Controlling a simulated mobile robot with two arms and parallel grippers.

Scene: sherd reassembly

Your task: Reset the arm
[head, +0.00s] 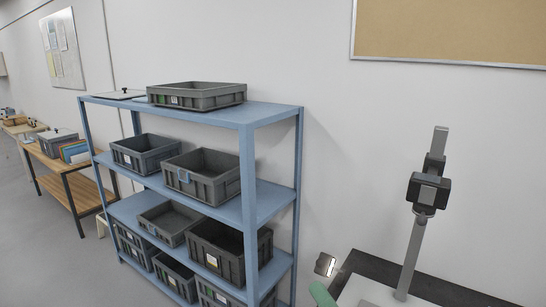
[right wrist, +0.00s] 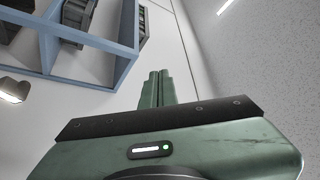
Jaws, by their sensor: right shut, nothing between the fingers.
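My right gripper (right wrist: 157,88) shows in the right wrist view with its two green fingers together and nothing between them. The fingers point away from the camera, with the white wall behind them and the blue shelf frame at the upper left. In the head view, a green part of it (head: 321,294) shows at the bottom edge, left of the pale-topped bench; most of the arm is out of the picture. My left gripper is not in view.
A blue shelf rack (head: 262,204) holds several grey crates (head: 202,177). A grey upright stand (head: 412,255) with a black head rises from the dark-edged bench (head: 448,292). A small lamp-like box (head: 325,264) is close to my green part. A wooden table (head: 62,161) stands far left.

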